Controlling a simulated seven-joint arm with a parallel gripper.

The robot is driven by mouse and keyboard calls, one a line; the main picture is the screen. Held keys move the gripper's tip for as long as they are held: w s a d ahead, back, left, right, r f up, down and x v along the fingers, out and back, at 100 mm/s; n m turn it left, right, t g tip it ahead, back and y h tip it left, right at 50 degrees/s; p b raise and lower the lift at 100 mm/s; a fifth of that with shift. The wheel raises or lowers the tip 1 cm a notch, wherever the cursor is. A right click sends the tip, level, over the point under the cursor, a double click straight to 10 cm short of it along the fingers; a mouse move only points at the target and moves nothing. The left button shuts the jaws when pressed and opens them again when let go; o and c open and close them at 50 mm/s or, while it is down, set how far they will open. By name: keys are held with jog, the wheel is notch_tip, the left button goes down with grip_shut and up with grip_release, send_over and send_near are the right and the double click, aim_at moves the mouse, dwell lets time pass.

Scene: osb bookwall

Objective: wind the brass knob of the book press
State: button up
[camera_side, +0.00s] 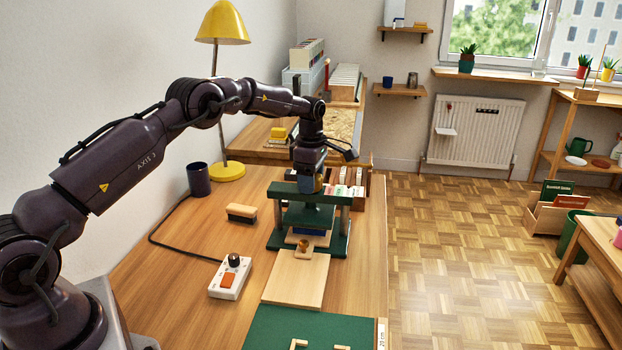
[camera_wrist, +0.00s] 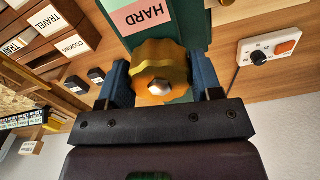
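The book press (camera_side: 338,226) is dark green with grey posts and stands on the wooden bench. A blue item and pale boards lie between its lower plates. Its brass knob (camera_wrist: 160,72), scalloped with a silver centre, is on the top beam. My gripper (camera_wrist: 162,85) has one blue finger on each side of the knob, and I see no gap on either side. In the side view my gripper (camera_side: 311,184) reaches down onto the top beam and mostly hides the knob.
A white control box (camera_side: 230,277) with an orange switch and a brush (camera_side: 242,213) lie left of the press. A pale board (camera_side: 296,280) and a green mat (camera_side: 283,330) lie in front. Labelled wooden book boxes (camera_wrist: 55,17) stand close beside it. A yellow lamp (camera_side: 227,172) stands behind.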

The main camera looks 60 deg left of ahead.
jog(key=c, duration=0.4)
